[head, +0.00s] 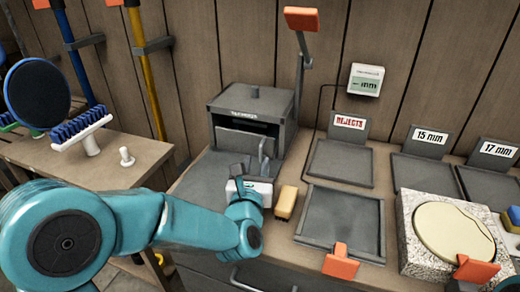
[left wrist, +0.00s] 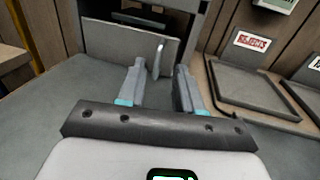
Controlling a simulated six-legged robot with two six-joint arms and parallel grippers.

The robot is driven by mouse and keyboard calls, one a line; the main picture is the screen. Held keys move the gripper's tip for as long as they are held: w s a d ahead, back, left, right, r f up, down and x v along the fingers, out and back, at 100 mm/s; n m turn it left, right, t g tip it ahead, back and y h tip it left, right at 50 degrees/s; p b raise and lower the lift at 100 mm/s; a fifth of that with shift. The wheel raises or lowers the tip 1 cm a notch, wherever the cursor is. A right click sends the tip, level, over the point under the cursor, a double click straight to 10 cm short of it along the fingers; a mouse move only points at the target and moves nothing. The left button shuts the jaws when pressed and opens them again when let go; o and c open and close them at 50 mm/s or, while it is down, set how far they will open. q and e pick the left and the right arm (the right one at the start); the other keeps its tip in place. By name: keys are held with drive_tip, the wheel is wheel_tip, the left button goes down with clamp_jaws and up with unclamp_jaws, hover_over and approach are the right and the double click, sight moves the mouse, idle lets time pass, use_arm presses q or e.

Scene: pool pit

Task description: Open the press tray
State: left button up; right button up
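The press (head: 250,108) is a dark grey box at the back of the bench, with an orange-topped lever (head: 302,20) at its right. The press tray (head: 238,143) shows as a grey front panel below a dark slot. It also fills the upper left of the left wrist view (left wrist: 115,42). Its upright metal handle (left wrist: 158,60) stands on the panel. My left gripper (left wrist: 158,88) is open and empty, with its two fingers apart and the handle showing between and beyond them. The left gripper (head: 250,172) is partly hidden by its own wrist in the head view. My right gripper is not in view.
A yellow block-like brush (head: 286,203) lies right of my left wrist. A grey tray (head: 340,218) with an orange tab and a stone slab (head: 415,240) are farther right. The rejects tray (head: 340,162) is behind. A blue brush (head: 82,125) stands at left.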

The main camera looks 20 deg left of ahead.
sight(260, 149)
use_arm(q)
drive_tip(key=w, duration=0.4)
drive_tip(key=w+a, duration=0.1)
drive_tip(key=w, duration=0.1)
clamp_jaws()
